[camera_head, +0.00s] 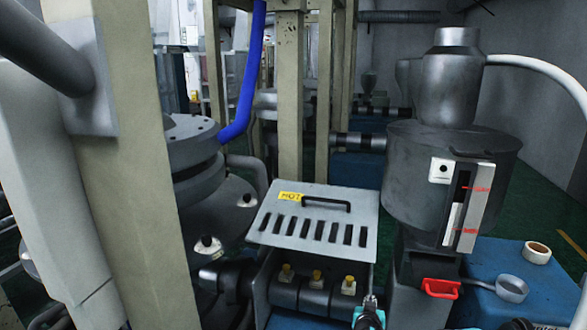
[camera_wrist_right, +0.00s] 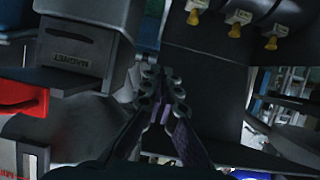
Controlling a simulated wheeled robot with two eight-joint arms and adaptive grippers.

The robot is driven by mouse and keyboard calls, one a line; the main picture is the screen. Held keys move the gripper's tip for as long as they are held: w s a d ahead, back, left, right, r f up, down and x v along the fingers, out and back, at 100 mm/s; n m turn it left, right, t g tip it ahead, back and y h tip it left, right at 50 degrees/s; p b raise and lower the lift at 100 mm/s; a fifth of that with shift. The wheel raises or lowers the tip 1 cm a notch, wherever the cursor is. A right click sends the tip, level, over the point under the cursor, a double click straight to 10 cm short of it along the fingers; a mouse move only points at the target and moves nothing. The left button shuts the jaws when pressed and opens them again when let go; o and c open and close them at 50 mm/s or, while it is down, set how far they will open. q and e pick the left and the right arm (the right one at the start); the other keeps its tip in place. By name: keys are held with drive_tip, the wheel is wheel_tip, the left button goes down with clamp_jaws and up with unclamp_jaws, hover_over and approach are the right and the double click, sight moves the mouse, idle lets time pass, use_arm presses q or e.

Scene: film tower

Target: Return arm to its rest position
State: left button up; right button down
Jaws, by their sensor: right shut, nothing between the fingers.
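My right gripper (camera_head: 371,304) shows at the bottom of the head view, just left of the hopper machine's base and in front of the yellow-topped fittings. In the right wrist view its fingers (camera_wrist_right: 163,78) are together with nothing between them. The box marked MAGNET (camera_wrist_right: 85,60) is to the left of the fingers there, and the yellow-topped fittings (camera_wrist_right: 235,28) are at the upper right. No object is held. My left gripper is not in view.
A slotted cover (camera_head: 300,228) with a yellow HOT label stands raised behind the fittings. The grey hopper (camera_head: 420,180) is at right, with a red handle (camera_head: 440,289) below. A blue surface (camera_head: 535,285) holds a tape roll (camera_head: 537,252) and metal scoop (camera_head: 511,288). Beige posts (camera_head: 140,180) stand left.

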drive_tip(key=s+a+r+n+g+y, duration=0.1)
drive_tip(key=s+r, duration=0.3)
drive_tip(key=s, duration=0.3)
drive_tip(key=s+r+g, duration=0.2)
drive_tip(key=s+r, duration=0.3)
drive_tip(key=s, duration=0.2)
drive_tip(key=s+a+n+g+y, duration=0.1)
drive_tip(key=s+a, duration=0.1)
drive_tip(key=s, duration=0.8)
drive_tip(key=s+a+f+n+g+y, duration=0.1)
drive_tip(key=s+a+y, duration=0.1)
drive_tip(key=s, duration=0.8)
drive_tip(key=shift+s+a+f+g, duration=0.3)
drive_tip(key=shift+s+a+g, duration=0.1)
drive_tip(key=shift+a, duration=0.2)
